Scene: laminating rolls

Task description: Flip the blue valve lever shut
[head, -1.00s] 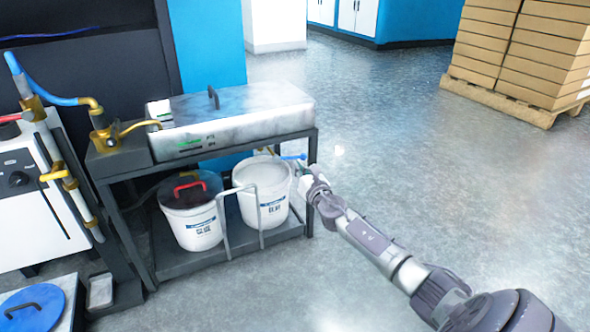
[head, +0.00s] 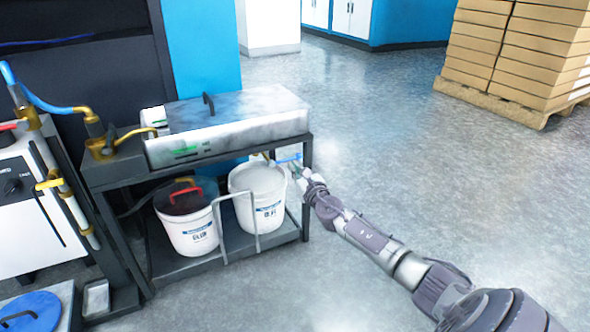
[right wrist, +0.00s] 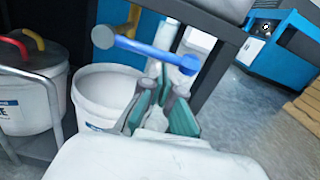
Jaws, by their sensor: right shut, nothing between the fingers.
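The blue valve lever (head: 289,159) sits under the metal-topped bench at its right end, above the right white bucket. In the right wrist view the lever (right wrist: 150,52) is a long blue bar crossing the upper middle, with a grey round end at left and a blue rounded end at right. My right gripper (head: 298,169) reaches in from the lower right, close beside the lever. In the right wrist view its teal-padded fingers (right wrist: 162,100) are shut and empty, just below the lever's right half; I cannot tell whether they touch it. My left gripper is out of view.
The right white bucket (head: 258,205) and the left bucket (head: 190,232) with a dark lid stand on the lower shelf. Dark bench legs (head: 307,190) are close to the gripper. Stacked boxes (head: 520,50) stand far right. The floor between is clear.

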